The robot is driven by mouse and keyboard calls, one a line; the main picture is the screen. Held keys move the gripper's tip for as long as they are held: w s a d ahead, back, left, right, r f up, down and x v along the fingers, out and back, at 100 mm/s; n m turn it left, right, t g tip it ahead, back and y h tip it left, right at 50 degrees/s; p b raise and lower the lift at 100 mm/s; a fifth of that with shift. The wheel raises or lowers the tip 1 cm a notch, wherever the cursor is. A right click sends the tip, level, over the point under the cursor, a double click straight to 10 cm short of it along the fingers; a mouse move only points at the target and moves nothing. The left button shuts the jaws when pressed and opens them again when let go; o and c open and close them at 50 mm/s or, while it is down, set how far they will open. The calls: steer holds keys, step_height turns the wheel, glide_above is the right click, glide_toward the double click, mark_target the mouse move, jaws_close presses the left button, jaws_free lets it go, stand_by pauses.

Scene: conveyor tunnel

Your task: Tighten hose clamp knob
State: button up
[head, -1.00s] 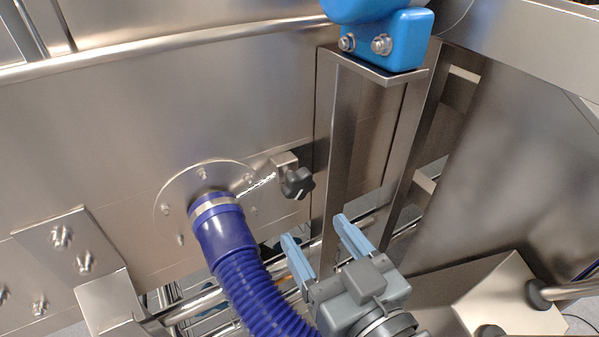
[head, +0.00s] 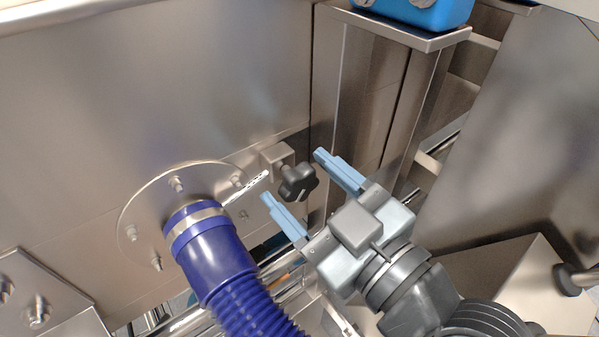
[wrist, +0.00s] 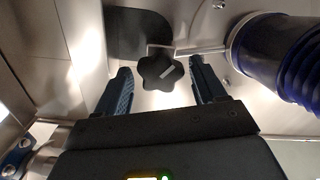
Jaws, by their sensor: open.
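In the wrist view the knob (wrist: 160,71) shows between the two fingertips (wrist: 158,76), not gripped. I cannot tell the exact depth gap.
A round steel flange (head: 140,212) with several bolts surrounds the hose end. A steel upright (head: 370,100) stands right of the knob, with a blue housing (head: 430,12) on top. A bolted plate (head: 45,290) is at lower left.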

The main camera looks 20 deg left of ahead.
steer(key=shift+w+a, duration=0.3)
steer(key=shift+a, duration=0.25)
steer(key=c, duration=1)
